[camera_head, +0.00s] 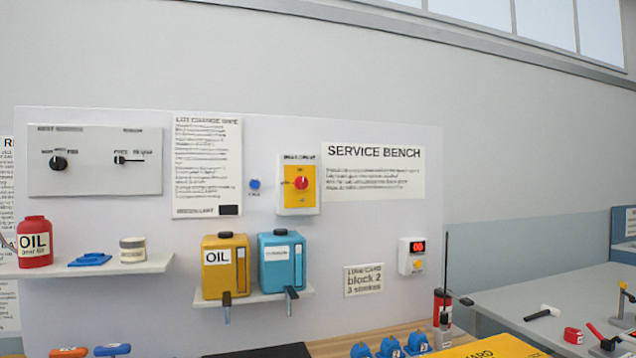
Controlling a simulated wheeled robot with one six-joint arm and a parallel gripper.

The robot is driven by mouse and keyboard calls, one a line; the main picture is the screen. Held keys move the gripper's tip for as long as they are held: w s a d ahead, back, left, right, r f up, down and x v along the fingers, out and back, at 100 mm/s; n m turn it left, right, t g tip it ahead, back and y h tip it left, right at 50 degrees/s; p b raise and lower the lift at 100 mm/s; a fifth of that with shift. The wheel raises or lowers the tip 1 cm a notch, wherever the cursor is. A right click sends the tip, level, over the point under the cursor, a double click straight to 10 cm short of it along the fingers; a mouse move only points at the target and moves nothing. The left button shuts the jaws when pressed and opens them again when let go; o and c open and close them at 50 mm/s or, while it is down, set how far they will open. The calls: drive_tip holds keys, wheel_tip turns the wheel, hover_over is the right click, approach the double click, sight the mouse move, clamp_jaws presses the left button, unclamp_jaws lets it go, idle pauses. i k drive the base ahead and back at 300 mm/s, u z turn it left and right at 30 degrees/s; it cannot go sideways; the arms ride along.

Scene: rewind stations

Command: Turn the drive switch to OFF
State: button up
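A rotary switch with a red knob (301,183) sits on a yellow plate in a white box (298,208) on the wall panel. A small pale mark on the knob points roughly upward. The labels around it are too small to read surely, so I cannot tell whether this is the drive switch. A pale control plate (95,180) at the left carries a black round knob (58,163) and a small black lever switch (120,160); its labels are also unclear. My gripper is not in view.
A shelf with a red oil can (35,242) is at left. A yellow oil container (225,267) and a blue container (281,262) stand below the red knob. A small box with a red display (411,256) hangs right. A grey table (500,300) holds tools.

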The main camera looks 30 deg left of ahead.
sight(301, 182)
drive_tip(key=u, duration=0.45)
drive_tip(key=i, duration=1.1)
drive_tip(key=u, duration=0.65)
